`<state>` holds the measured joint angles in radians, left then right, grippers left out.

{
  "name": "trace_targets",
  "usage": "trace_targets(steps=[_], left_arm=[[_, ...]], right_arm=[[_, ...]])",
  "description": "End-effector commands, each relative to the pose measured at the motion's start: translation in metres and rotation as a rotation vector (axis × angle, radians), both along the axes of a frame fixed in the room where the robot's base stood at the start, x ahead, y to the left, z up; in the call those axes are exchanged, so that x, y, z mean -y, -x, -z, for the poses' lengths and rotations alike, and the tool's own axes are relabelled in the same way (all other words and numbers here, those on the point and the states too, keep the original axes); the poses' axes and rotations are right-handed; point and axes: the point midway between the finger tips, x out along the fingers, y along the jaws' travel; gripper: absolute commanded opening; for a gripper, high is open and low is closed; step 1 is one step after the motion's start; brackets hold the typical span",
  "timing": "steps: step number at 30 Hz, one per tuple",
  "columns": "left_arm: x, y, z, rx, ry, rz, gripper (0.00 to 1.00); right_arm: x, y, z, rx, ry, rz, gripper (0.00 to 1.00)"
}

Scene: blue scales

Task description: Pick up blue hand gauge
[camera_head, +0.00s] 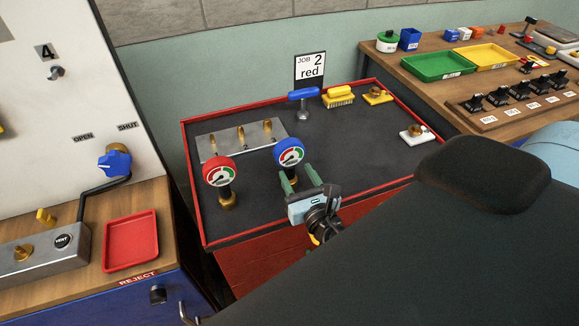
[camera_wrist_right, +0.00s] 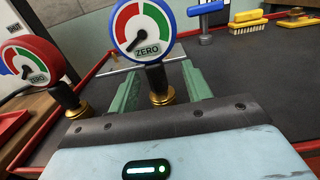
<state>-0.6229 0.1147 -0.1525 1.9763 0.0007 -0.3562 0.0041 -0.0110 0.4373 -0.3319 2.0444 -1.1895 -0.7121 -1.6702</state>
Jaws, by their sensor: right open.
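The blue hand gauge (camera_head: 289,153) stands upright on the dark bench top, with a round blue-rimmed dial and a brass base. It also shows in the right wrist view (camera_wrist_right: 142,27), where its dial reads ZERO and its brass base (camera_wrist_right: 162,98) sits between the fingers. My right gripper (camera_head: 300,179) is open, its green fingers pointing at the gauge stem from the near side, one on each side as seen in the right wrist view (camera_wrist_right: 160,88). I cannot tell whether either finger touches it. My left gripper is not in view.
A red hand gauge (camera_head: 220,172) stands close on the left. Behind are a metal plate with brass fittings (camera_head: 240,138), a blue-handled tool (camera_head: 303,98), a yellow brush (camera_head: 339,96) and a JOB 2 red sign (camera_head: 310,69). The bench has a raised red rim (camera_head: 187,165).

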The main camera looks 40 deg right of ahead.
Motion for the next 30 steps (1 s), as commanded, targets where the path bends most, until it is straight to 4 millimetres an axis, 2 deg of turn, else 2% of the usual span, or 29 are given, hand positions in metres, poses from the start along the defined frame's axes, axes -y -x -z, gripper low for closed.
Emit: trace_targets(steps=[7, 18, 26, 27, 30], left_arm=[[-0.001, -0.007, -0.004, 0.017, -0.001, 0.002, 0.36], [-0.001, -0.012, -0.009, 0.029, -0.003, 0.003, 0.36], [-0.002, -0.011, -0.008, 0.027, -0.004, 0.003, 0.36], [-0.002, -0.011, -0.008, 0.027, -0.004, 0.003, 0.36], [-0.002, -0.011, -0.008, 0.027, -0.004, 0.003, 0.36]], right_arm=[[0.001, -0.010, 0.001, -0.001, -0.002, 0.001, 0.49], [0.005, -0.053, 0.007, 0.002, -0.001, 0.002, 0.49], [0.006, -0.056, 0.008, -0.001, -0.002, 0.001, 0.49], [0.006, -0.056, 0.008, -0.001, -0.002, 0.001, 0.48], [0.006, -0.056, 0.008, -0.001, -0.002, 0.001, 0.35]])
